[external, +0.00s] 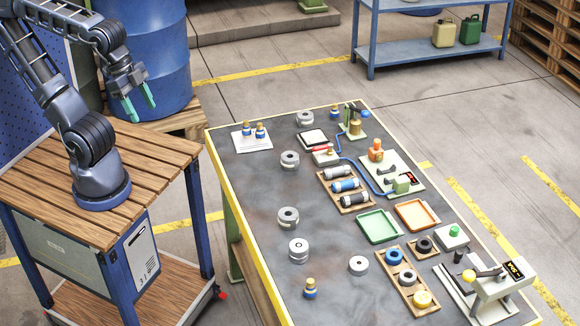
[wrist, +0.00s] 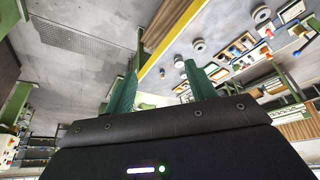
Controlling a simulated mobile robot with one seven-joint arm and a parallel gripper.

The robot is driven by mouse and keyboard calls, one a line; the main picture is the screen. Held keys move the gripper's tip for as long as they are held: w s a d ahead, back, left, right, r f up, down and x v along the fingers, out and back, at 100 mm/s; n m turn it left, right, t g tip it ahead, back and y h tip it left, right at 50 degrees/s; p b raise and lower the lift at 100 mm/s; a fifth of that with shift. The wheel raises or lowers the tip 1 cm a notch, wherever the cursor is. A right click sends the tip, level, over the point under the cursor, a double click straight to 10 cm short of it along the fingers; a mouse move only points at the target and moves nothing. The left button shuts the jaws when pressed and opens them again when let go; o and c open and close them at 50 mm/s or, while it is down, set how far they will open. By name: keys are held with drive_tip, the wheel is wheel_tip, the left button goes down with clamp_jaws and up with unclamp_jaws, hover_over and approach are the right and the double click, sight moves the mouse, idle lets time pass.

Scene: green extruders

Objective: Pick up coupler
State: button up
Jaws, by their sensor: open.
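Several grey metal ring-shaped parts, which look like couplers, stand apart on the dark tabletop. One is at the back (external: 305,118), one at the left (external: 289,160), one in the middle (external: 288,217), and others nearer the front (external: 298,250) (external: 358,265). I cannot tell which one the task means. My gripper (external: 140,105) is open and empty, with green fingers, in front of the blue barrel and well left of the table. The wrist view shows both fingers apart (wrist: 160,70), with a grey ring (wrist: 262,14) beyond them on the right.
The worktable (external: 240,220) also carries a wooden rack of cylinders (external: 346,189), a green tray (external: 379,226), an orange tray (external: 417,214), a wooden ring holder (external: 407,282) and a press (external: 499,285). A blue barrel (external: 155,60) stands close behind my gripper. The table's left part has free room.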

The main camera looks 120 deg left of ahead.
drive_tip(key=n+g, duration=0.5)
drive_tip(key=n, duration=1.5)
hover_over(311, 281)
drive_tip(key=f, duration=2.6)
drive_tip(key=shift+d+f, duration=0.25)
drive_tip(key=shift+f, duration=0.15)
drive_tip(key=shift+w+f, duration=0.25)
drive_tip(key=shift+f, duration=0.3)
wheel_tip(311, 281, down, 5)
drive_tip(key=shift+f, duration=0.15)
drive_tip(key=shift+s+a+f, duration=0.15)
drive_tip(key=shift+f, duration=1.15)
drive_tip(key=shift+s+a+f, duration=0.1)
drive_tip(key=shift+f, duration=1.2)
